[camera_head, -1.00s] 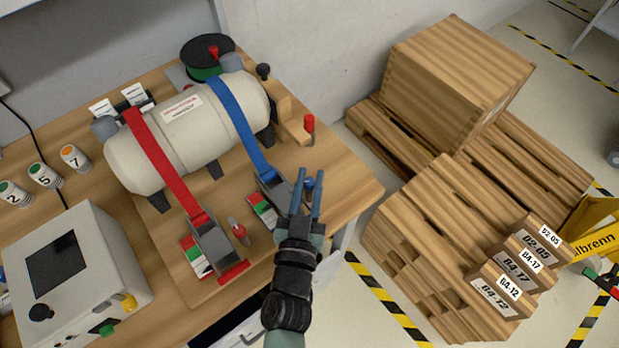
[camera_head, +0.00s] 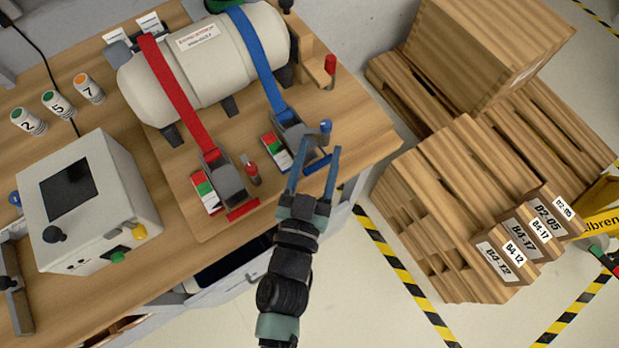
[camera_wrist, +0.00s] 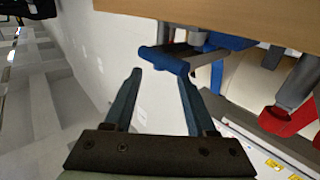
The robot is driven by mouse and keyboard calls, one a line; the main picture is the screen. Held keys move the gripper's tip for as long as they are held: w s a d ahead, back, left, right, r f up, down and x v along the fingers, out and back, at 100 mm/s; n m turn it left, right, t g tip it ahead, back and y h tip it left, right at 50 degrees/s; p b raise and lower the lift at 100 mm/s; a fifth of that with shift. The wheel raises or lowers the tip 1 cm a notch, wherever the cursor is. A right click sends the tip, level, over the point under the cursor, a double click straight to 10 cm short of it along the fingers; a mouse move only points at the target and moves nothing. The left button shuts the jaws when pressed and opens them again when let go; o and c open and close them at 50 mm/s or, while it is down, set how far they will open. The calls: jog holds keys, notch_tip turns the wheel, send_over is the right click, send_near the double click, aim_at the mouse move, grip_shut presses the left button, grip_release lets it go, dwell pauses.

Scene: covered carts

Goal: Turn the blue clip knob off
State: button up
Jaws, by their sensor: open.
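The blue clip is a grey buckle (camera_head: 290,130) at the lower end of a blue strap (camera_head: 262,65), with a blue bar handle (camera_head: 318,164) at its front. A blue knob (camera_head: 326,126) stands just right of the buckle. A red and green label (camera_head: 276,151) lies to its left. My gripper (camera_head: 318,152) is open and empty, its fingers reaching over the bench's front edge around the bar area. In the wrist view, the blue bar (camera_wrist: 163,59) lies just beyond my fingertips (camera_wrist: 159,73); contact cannot be told. The knob is not clear there.
A red clip (camera_head: 226,182) with a red-tipped knob (camera_head: 252,172) sits to the left. A white tank (camera_head: 212,64) lies under the straps. A grey control box (camera_head: 88,200) stands at left. Wooden pallets (camera_head: 430,200) are on the floor at right.

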jog(key=s+a, duration=0.1)
jog(key=s, duration=0.5)
jog(key=shift+s+b, duration=0.3)
jog(key=shift+b, duration=0.15)
jog(key=shift+a, duration=0.1)
